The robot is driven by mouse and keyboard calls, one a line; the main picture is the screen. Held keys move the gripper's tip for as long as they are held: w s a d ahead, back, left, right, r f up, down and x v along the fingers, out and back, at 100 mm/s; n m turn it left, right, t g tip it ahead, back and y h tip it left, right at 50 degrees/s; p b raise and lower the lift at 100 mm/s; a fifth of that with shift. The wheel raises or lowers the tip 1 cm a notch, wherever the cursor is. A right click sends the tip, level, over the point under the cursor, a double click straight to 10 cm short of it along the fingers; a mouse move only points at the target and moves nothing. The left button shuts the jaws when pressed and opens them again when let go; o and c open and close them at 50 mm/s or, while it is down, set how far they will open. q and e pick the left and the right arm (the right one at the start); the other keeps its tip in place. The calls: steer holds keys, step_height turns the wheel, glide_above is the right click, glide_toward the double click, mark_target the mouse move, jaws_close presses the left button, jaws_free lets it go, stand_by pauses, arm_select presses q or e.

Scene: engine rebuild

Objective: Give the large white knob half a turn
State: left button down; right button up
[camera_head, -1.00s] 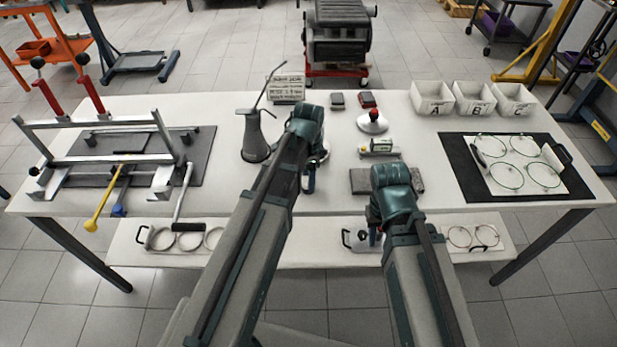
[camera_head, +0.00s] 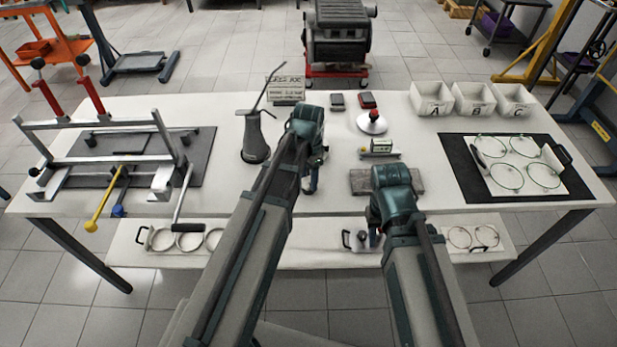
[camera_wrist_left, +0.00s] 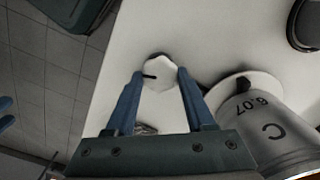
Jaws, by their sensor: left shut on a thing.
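The large white knob (camera_wrist_left: 159,73) has a faceted rim and a black mark that points left in the left wrist view. My left gripper (camera_wrist_left: 160,78) is shut on it, with one blue finger on each side. In the head view my left gripper (camera_head: 311,182) is over the middle of the table, and its own arm hides most of the knob. My right gripper (camera_head: 373,232) is at the table's front edge, apart from the knob. Its fingers are mostly hidden behind its wrist.
A grey oil can (camera_head: 255,138) stands left of my left gripper. A pale tapered object marked C (camera_wrist_left: 275,130) stands close in the wrist view.

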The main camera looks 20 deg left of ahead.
arm_select(q)
steer(key=n, duration=0.4)
steer(key=shift+n, duration=0.4)
steer(key=n, duration=0.3)
steer(key=shift+n, duration=0.3)
steer(key=n, duration=1.2)
steer(key=shift+n, duration=0.3)
steer(key=n, duration=0.3)
steer(key=shift+n, duration=0.4)
steer(key=n, duration=0.3)
steer(key=shift+n, duration=2.1)
